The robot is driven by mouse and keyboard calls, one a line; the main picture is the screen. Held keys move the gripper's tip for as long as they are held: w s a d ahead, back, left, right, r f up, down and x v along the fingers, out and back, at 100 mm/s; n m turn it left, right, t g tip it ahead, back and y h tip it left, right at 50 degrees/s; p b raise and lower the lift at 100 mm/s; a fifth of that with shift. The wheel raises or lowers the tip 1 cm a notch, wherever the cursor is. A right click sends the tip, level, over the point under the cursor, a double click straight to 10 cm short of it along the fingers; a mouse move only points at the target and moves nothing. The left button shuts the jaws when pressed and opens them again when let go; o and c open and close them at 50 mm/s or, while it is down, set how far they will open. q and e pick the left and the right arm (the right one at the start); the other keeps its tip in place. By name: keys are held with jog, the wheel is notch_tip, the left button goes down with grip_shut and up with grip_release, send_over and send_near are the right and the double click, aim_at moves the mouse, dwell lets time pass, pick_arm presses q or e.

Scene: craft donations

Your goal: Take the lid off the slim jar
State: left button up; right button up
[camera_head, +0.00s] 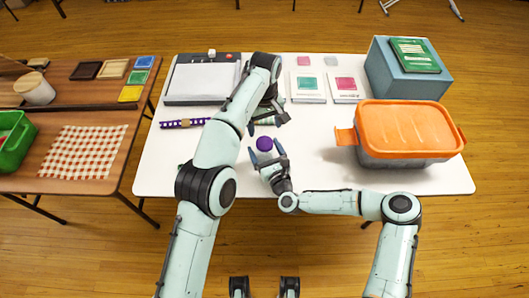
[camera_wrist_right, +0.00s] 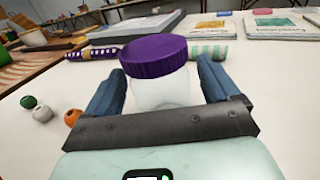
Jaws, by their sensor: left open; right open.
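The slim jar (camera_wrist_right: 160,92) has a pale clear body and stands upright on the white table. Its ridged purple lid (camera_wrist_right: 155,56) sits on top; the lid also shows in the head view (camera_head: 264,143). My right gripper (camera_wrist_right: 158,74) is open, with one blue finger on each side of the jar. I cannot tell whether the fingers touch it. My left gripper (camera_head: 268,120) is open on the far side of the jar, apart from the lid and partly hidden by its own arm.
An orange-lidded bin (camera_head: 405,128) and a blue box (camera_head: 408,75) stand at right. The front table centre is clear.

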jog(key=shift+w+a, duration=0.25)
jog(key=shift+w, duration=0.25)
